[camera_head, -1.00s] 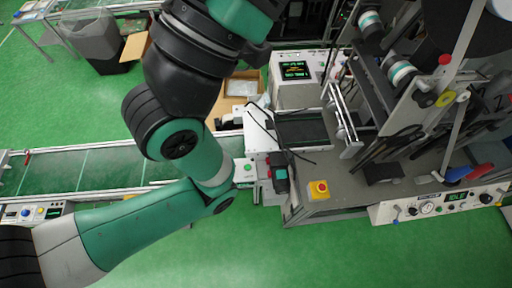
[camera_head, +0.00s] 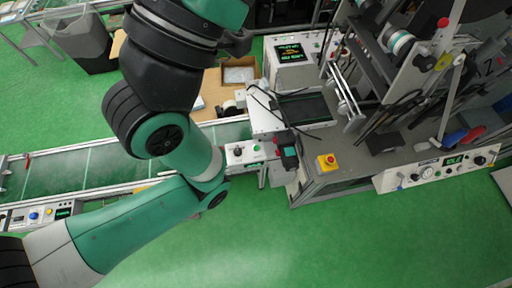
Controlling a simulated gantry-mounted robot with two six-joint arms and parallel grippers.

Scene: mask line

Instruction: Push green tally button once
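A small white control box (camera_head: 236,155) stands at the right end of the conveyor, just right of my arm. A small green button (camera_head: 257,153) seems to be on its top face, with dark controls beside it. It is too small to tell its label, and my arm covers the box's left edge. One teal and black arm of mine fills the left side and bends down to the lower left edge. Neither gripper shows in the view.
A machine with a yellow-and-red stop button (camera_head: 327,162) and a front panel (camera_head: 436,172) stands right. A dark handheld-looking device (camera_head: 288,157) is beside the box. The conveyor (camera_head: 85,168) runs left. Green floor (camera_head: 300,245) in front is clear.

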